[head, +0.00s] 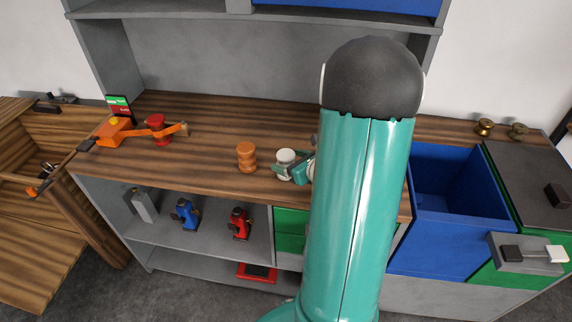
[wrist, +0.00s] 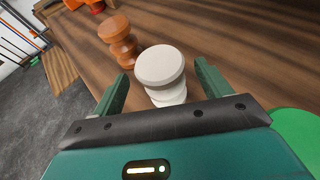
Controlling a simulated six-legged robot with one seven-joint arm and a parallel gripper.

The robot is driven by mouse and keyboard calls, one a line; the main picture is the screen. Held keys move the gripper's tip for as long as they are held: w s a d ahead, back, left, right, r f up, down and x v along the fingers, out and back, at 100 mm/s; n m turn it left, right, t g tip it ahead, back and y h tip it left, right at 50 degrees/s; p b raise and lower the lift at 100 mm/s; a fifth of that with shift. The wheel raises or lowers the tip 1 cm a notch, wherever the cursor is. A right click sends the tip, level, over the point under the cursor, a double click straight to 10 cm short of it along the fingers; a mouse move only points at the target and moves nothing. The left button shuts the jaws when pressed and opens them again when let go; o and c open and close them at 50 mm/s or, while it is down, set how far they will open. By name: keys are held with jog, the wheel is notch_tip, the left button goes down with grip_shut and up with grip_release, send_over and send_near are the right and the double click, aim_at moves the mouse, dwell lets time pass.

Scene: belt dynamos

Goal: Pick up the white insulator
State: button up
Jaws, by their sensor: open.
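The white insulator (wrist: 160,68) stands upright on the wooden worktop, seen in the wrist view between the two green fingers of my gripper (wrist: 158,88). The fingers are apart, one on each side of it, and I see no contact. In the head view the white insulator (head: 286,157) shows beside my gripper (head: 291,170), near the front part of the worktop. My teal arm hides the area just right of it.
An orange-brown insulator (head: 246,156) stands just left of the white one. An orange device (head: 115,131) with a red spool (head: 156,128) is farther left. A blue bin (head: 440,190) opens at right. The worktop (head: 215,115) behind is clear.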

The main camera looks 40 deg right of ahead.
jog(key=x, duration=0.4)
jog(key=shift+w+f, duration=0.1)
jog(key=shift+c, duration=0.3)
jog(key=shift+d, duration=0.1)
jog(key=c, duration=1.1)
jog(key=shift+c, duration=0.7)
jog(key=shift+r, duration=0.25)
